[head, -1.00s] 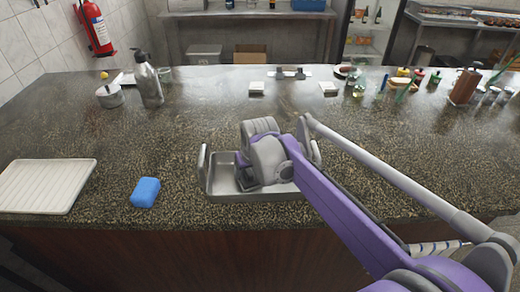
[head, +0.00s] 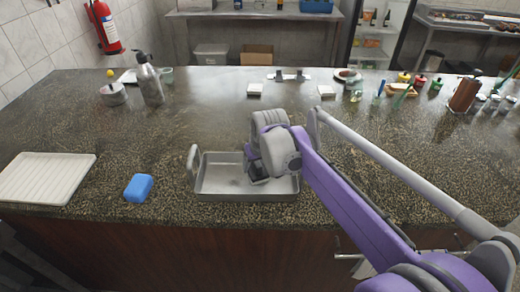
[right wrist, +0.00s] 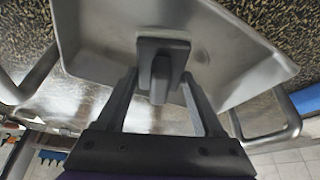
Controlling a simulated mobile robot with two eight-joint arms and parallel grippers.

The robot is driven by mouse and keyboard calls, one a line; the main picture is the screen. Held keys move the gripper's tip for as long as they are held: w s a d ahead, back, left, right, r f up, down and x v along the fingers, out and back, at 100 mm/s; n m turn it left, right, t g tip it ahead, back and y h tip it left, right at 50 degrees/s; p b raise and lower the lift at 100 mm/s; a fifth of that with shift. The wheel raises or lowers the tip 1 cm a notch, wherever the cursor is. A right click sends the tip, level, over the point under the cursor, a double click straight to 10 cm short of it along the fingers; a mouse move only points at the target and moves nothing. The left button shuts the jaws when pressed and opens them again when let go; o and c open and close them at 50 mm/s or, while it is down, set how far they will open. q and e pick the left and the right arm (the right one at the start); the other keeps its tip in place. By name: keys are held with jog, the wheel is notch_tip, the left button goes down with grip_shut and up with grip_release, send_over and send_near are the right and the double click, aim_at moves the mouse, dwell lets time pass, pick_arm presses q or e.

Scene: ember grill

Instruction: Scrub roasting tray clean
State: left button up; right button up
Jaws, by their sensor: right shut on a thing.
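The metal roasting tray (head: 222,180) lies on the counter near its front edge, its left handle (head: 193,163) standing up. Its inside fills the upper part of the right wrist view (right wrist: 95,35). My right gripper (head: 257,174) is over the back right part of the tray and hides that part and the right handle. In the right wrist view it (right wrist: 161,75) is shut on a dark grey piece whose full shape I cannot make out. I cannot tell whether it touches the tray floor. A blue sponge (head: 138,187) lies left of the tray. My left gripper is out of view.
A cream ribbed board (head: 45,178) lies at far left. A grey pump bottle (head: 148,80) and a small pot (head: 112,94) stand at the back left. Bottles and a brown block (head: 465,94) stand at the back right. The counter's middle is mostly clear.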

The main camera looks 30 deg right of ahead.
jog(key=shift+w+r, duration=0.1)
jog(key=shift+r, duration=0.5)
notch_tip(320, 180, up, 2)
jog(key=shift+d+r+p, duration=0.1)
jog(key=shift+r+p, duration=0.05)
jog(key=shift+p, duration=0.8)
jog(key=shift+r+p, duration=0.4)
jog(key=shift+r, duration=0.3)
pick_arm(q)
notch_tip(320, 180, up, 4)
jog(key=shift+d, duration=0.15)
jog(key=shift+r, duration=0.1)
